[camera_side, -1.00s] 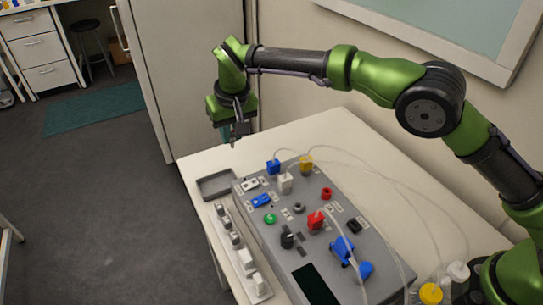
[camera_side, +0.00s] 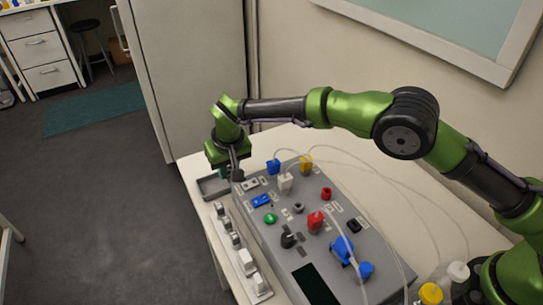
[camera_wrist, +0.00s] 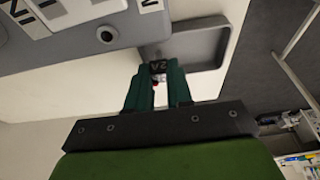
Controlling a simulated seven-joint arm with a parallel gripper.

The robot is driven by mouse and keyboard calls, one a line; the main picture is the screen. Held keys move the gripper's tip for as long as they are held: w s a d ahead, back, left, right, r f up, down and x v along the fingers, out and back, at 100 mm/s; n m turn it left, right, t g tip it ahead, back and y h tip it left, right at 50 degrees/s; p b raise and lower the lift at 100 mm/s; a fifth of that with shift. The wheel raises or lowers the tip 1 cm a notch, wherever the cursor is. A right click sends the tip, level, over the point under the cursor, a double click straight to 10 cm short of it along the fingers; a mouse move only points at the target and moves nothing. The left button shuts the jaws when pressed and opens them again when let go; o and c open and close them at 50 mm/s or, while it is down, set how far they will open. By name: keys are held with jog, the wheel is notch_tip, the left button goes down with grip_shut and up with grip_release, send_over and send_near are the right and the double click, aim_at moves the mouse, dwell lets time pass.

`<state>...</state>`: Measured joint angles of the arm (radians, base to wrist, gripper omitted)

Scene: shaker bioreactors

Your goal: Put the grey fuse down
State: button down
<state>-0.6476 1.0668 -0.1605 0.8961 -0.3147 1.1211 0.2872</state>
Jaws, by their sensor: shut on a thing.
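My gripper (camera_wrist: 158,85) is shut on the grey fuse (camera_wrist: 158,67), which shows as a small dark piece with pale marks between the fingertips in the wrist view. In the side view my gripper (camera_side: 230,172) is low at the far end of the table, at the tray's right side. The fuse cannot be made out there. The shallow grey tray (camera_wrist: 222,47) lies just beyond the fingertips in the wrist view; its visible floor is empty. In the side view the tray (camera_side: 207,196) is partly hidden by my gripper. Whether the fuse touches the tray cannot be told.
The grey bioreactor panel (camera_side: 262,235) stands close to the tray, with blue, white, yellow and red connectors and cables on top. A white strip (camera_side: 238,260) with several pale blocks lies along its left side.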

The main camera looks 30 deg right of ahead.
jog(key=c, duration=1)
grip_release()
jog(key=shift+f, duration=0.15)
